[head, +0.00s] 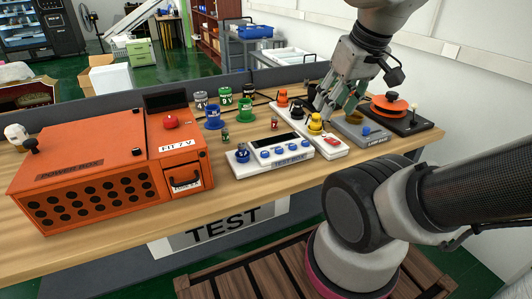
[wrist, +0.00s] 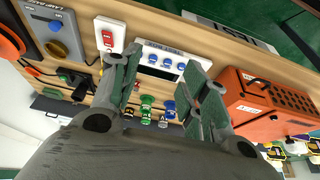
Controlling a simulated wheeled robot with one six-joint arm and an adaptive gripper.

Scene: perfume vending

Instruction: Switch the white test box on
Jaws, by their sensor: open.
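The white test box (head: 290,161) lies on the wooden table right of the orange power box. It has a dark display, a row of blue knobs and a larger blue knob (head: 242,154) at its left end. My gripper (head: 333,110) is open and empty, above the table to the right of the test box, over the white strip with the red switch (head: 333,140). It also shows in the wrist view (wrist: 163,60).
The orange power box (head: 82,177) fills the left of the table. Coloured plugs (head: 245,110) stand behind the test box. A grey lamp base (head: 361,130) and a red-orange disc device (head: 389,103) stand to the right. Table in front of the test box is bare.

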